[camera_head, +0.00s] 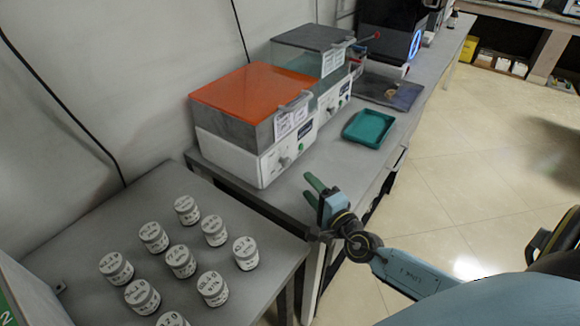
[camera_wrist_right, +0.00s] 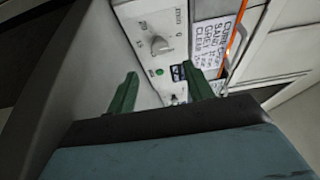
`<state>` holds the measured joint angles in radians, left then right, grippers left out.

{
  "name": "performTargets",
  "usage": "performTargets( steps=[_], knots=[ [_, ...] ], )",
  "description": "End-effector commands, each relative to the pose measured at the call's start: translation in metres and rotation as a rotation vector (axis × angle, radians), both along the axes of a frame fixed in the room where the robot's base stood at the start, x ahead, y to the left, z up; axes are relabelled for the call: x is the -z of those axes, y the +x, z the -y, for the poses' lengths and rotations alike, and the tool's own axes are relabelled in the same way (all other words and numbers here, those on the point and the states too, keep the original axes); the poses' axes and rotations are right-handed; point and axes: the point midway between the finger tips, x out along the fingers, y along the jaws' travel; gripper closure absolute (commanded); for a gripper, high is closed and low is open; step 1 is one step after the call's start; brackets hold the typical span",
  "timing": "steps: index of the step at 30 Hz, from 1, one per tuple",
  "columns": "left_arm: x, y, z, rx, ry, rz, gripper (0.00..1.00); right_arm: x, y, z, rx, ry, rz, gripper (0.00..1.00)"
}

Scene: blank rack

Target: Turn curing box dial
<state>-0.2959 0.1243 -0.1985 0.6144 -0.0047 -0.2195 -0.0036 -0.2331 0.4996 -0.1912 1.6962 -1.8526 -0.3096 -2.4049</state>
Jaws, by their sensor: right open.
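The curing box (camera_head: 250,120) with an orange lid stands on the grey bench against the wall. Its white front panel carries a small dial (camera_head: 285,161). The dial (camera_wrist_right: 160,45) also shows in the right wrist view, as a pale knob with a green button below it. My right gripper (camera_head: 316,189) is in front of the box, below and to the right of the dial, apart from it. Its green fingers (camera_wrist_right: 162,92) are spread with nothing between them. The dial lies beyond the fingertips. My left gripper is not in view.
A similar box with a clear grey lid (camera_head: 310,45) stands behind. A teal tray (camera_head: 368,128) lies on the bench to the right. Several labelled jars (camera_head: 181,261) stand on the near table (camera_head: 85,225). The floor (camera_head: 450,170) at right is clear.

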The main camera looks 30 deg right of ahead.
Motion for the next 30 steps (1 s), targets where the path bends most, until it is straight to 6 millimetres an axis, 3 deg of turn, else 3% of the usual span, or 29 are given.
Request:
performTargets(
  steps=[9, 15, 29, 30],
  knots=[
    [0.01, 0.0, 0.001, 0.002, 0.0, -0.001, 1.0, 0.001, 0.064, 0.0, 0.002, 0.006, 0.003, 0.48],
    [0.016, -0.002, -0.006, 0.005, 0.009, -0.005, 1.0, 0.001, 0.091, 0.0, 0.001, 0.006, 0.001, 0.48],
    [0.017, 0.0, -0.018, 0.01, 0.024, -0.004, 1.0, 0.0, 0.102, 0.0, 0.001, 0.006, -0.001, 0.48],
    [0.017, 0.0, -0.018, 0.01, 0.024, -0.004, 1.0, 0.0, 0.102, 0.0, 0.001, 0.006, 0.0, 0.52]
  ],
)
